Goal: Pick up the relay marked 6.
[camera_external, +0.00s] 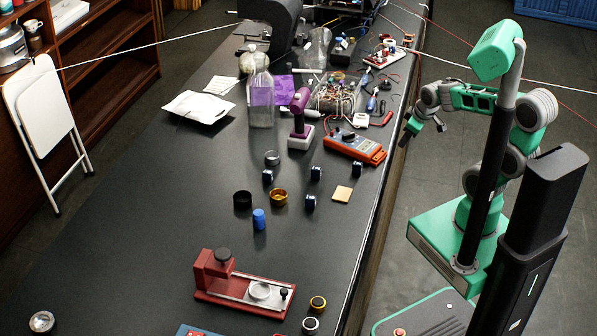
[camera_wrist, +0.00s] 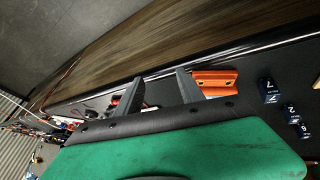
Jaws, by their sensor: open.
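In the wrist view, a small dark blue relay (camera_wrist: 304,130) at the far right edge carries a white mark that looks like 6, though it is small. Beside it are a relay marked 2 (camera_wrist: 291,113) and a relay marked 7 (camera_wrist: 270,91). In the external view several blue-black relays stand mid-table, but their marks cannot be read there. My gripper (camera_wrist: 157,84) has its two dark fingers spread apart with nothing between them. In the external view it hangs by the table's right edge, well apart from the relays.
An orange multimeter (camera_external: 355,148) lies between my gripper and the relays. Tools and wires clutter the far end of the table. A purple device (camera_external: 300,115), a gold ring (camera_external: 278,197), a blue cylinder (camera_external: 259,219) and a tan square (camera_external: 342,194) stand around the relays. A red fixture (camera_external: 240,285) stands nearer.

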